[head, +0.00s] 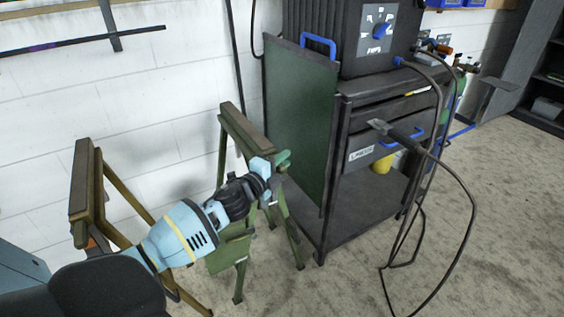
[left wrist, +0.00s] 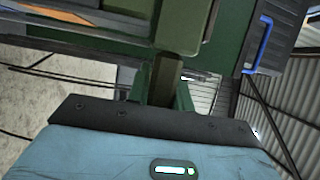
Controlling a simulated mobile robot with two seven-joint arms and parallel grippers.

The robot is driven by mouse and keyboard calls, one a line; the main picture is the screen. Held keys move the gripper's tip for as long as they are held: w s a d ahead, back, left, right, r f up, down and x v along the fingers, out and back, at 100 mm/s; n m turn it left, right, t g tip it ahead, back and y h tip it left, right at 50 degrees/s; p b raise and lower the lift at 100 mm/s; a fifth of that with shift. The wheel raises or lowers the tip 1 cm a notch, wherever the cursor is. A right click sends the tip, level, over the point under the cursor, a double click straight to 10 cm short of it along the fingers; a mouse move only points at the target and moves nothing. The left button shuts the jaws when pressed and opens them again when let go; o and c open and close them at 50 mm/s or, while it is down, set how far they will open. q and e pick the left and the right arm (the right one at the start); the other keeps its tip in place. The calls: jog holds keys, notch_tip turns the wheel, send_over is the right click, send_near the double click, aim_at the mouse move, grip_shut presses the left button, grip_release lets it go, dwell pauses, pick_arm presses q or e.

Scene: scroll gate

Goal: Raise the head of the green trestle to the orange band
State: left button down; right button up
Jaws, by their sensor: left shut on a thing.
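The green trestle (head: 222,170) stands against the white wall, left of the welding cart. Its head is a long brown-topped beam (head: 243,128) on green legs. My left gripper (head: 272,172) is at the right side of the trestle, just below the near end of the head, shut on a green part there. Its fingers and wrist hide much of the trestle's middle. The left wrist view shows green trestle parts (left wrist: 182,25) close above the gripper. An orange strip (left wrist: 62,12) shows at upper left there; I cannot tell whether it is the band. My right gripper is not in view.
A second, yellow-brown trestle (head: 86,190) stands at left, close to my left arm. The welding cart (head: 340,215) with a green side panel (head: 298,125) stands close on the right. Cables hang to the floor; open floor (head: 490,220) lies at right.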

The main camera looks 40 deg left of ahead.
pick_arm(q)
notch_tip(320, 180, up, 12)
jog(key=p, duration=1)
jog(key=c, duration=1.3)
grip_release()
jog(key=shift+f, duration=0.1)
jog(key=shift+o, duration=0.3)
jog(key=shift+f, duration=0.2)
jog(key=shift+f, duration=0.1)
